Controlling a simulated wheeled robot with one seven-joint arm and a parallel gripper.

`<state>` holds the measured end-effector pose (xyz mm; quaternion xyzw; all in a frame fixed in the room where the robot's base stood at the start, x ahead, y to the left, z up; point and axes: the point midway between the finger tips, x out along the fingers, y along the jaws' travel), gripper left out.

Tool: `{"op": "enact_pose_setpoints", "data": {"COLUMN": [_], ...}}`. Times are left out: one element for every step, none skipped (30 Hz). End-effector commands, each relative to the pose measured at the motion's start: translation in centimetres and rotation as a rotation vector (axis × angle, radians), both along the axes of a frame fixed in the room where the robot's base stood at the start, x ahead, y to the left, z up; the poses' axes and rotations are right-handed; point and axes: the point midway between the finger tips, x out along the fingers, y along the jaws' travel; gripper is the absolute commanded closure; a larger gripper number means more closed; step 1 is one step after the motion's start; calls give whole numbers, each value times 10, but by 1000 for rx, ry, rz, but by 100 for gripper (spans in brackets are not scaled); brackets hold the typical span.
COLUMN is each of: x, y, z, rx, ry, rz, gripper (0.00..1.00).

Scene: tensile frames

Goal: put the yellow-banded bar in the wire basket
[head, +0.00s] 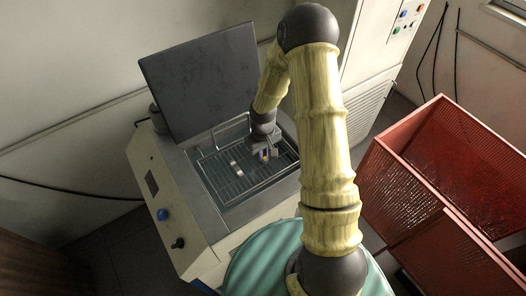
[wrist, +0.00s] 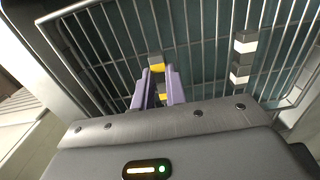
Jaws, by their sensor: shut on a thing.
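My gripper (head: 265,154) reaches down over the wire basket (head: 224,184) inside the open machine. In the wrist view its two purple fingers (wrist: 158,75) are shut on the yellow-banded bar (wrist: 157,68), a dark grey bar with yellow bands. The fingers hide part of the bar. The basket's grid (wrist: 206,35) lies behind the bar in the wrist view; I cannot tell whether the bar touches it. A dark bar with white bands (wrist: 241,60) is at the basket, right of my fingers; in the head view it (head: 234,166) is left of my gripper.
The machine's dark lid (head: 200,80) stands open behind the basket. Its front panel has a blue knob (head: 162,214) and a black knob. Red mesh crates (head: 405,200) stand at the right. A pale green round surface (head: 262,262) is in the foreground.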

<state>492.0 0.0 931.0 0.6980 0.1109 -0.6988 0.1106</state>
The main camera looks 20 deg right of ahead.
Motion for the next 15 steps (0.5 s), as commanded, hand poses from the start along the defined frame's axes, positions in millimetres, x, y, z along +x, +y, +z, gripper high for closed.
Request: {"op": "enact_pose_setpoints", "data": {"x": [0,0,0,0,0,0,0,0,0,0,0,0,0,0,0], "y": [0,0,0,0,0,0,0,0,0,0,0,-1,-1,-1,-1], "z": [0,0,0,0,0,0,-1,-1,-3,-4,-3,-3,-3,-3,-2], "rx": [0,-1,-1,-1,-1,-1,-1,0,0,0,0,0,0,0,0], "ry": [-1,-1,-1,-1,-1,-1,-1,-1,-1,-1,-1,-1,0,0,0], "rz": [0,0,0,0,0,0,0,0,0,-1,-1,-2,-2,-2,-3], "gripper": [100,100,100,100,100,100,100,100,100,100,82,75,69,65,65]}}
